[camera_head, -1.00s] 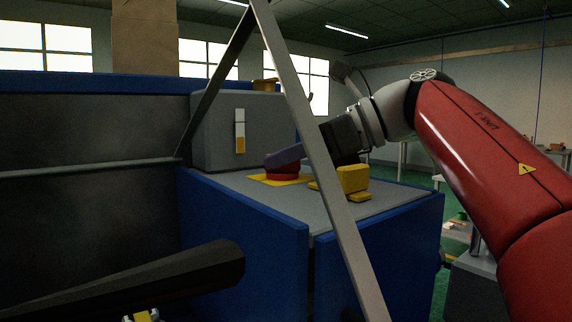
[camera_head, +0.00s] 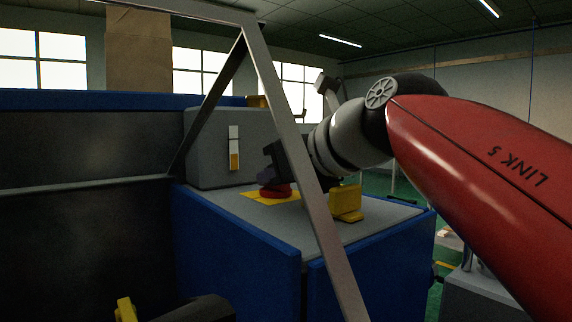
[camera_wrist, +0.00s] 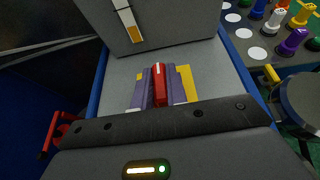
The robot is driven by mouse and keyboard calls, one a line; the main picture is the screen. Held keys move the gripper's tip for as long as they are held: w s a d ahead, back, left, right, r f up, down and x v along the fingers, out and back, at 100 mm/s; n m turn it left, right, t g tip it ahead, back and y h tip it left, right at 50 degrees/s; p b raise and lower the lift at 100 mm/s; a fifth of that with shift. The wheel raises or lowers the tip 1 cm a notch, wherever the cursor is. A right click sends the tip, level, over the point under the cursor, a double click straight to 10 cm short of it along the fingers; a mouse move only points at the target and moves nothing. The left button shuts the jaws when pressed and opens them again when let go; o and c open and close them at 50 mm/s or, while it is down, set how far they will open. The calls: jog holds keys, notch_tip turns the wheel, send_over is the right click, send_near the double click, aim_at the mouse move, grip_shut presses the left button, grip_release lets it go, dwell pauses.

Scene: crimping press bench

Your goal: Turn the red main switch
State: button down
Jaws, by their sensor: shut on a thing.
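The red main switch (camera_head: 275,191) sits on a yellow plate (camera_head: 256,196) on top of the blue-sided cabinet. In the wrist view its red handle (camera_wrist: 160,84) stands between my two purple-grey fingers, with the yellow plate (camera_wrist: 187,84) showing on both sides. My gripper (camera_wrist: 159,88) is shut on this red handle. In the head view my gripper (camera_head: 268,177) reaches down from the right onto the switch, partly covering it. A slanted grey bar passes in front of my wrist.
A grey box (camera_head: 210,150) with a white and orange indicator stands behind the switch. A yellow block (camera_head: 346,203) stands to its right. The slanted grey bar (camera_head: 296,130) crosses before the cabinet. The wrist view shows several coloured knobbed pieces (camera_wrist: 290,40) at upper right.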

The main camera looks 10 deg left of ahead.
dwell(0.6)
jog(key=c, duration=1.4)
grip_release()
jog(key=shift+f, duration=0.15)
